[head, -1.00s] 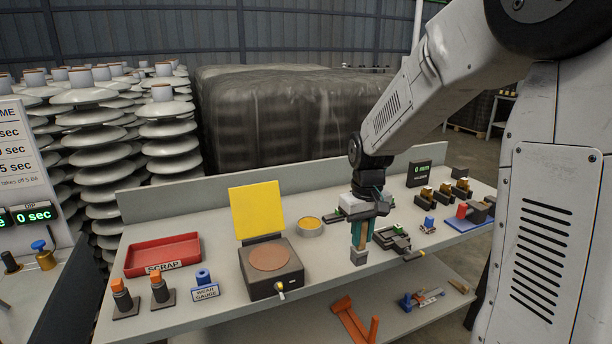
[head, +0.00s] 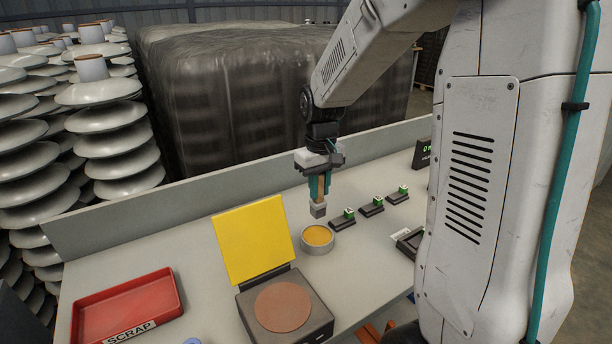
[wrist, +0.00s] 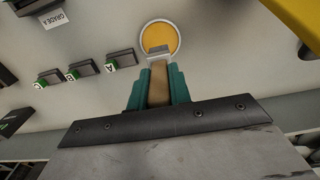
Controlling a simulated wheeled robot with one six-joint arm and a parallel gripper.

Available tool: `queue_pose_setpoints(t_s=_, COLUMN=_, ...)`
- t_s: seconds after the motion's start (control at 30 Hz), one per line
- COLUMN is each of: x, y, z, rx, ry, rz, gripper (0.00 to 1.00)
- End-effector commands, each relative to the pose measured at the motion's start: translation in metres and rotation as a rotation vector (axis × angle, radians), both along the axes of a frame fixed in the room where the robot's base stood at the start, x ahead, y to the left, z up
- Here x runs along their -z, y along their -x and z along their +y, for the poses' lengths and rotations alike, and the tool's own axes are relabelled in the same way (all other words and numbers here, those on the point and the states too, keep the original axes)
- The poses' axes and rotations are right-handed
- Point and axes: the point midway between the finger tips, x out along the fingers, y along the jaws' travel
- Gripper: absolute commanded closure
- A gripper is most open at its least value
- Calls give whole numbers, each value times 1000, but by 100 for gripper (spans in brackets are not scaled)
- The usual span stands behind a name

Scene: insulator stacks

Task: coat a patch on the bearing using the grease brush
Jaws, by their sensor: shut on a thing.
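My gripper (head: 319,187) is shut on the grease brush (head: 318,209), which has a tan handle and a grey block-shaped head pointing down. The brush head is close to the round grease pot (head: 318,240), which holds yellow-orange grease; in the head view it appears just above the pot's back rim. In the wrist view the brush (wrist: 158,82) lies between teal fingers, its head overlapping the near edge of the pot (wrist: 160,38). Contact with the grease cannot be told.
A red scrap tray (head: 126,305) is at the left. Several small dark holders with green lettered tags (head: 371,206) stand right of the pot. A low back wall (head: 220,176) runs behind the bench. Bare bench lies between tray and yellow plate.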

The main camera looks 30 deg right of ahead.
Motion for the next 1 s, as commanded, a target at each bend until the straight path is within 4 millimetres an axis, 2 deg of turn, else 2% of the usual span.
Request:
queue_pose_setpoints(t_s=0.17, x=8, y=0, z=0, rx=0, ry=0, rz=2, gripper=100)
queue_pose_setpoints(t_s=0.63, x=52, y=0, z=2, rx=-4, ry=0, rz=2, gripper=100)
queue_pose_setpoints(t_s=1.0, x=60, y=0, z=2, rx=-4, ry=0, rz=0, gripper=100)
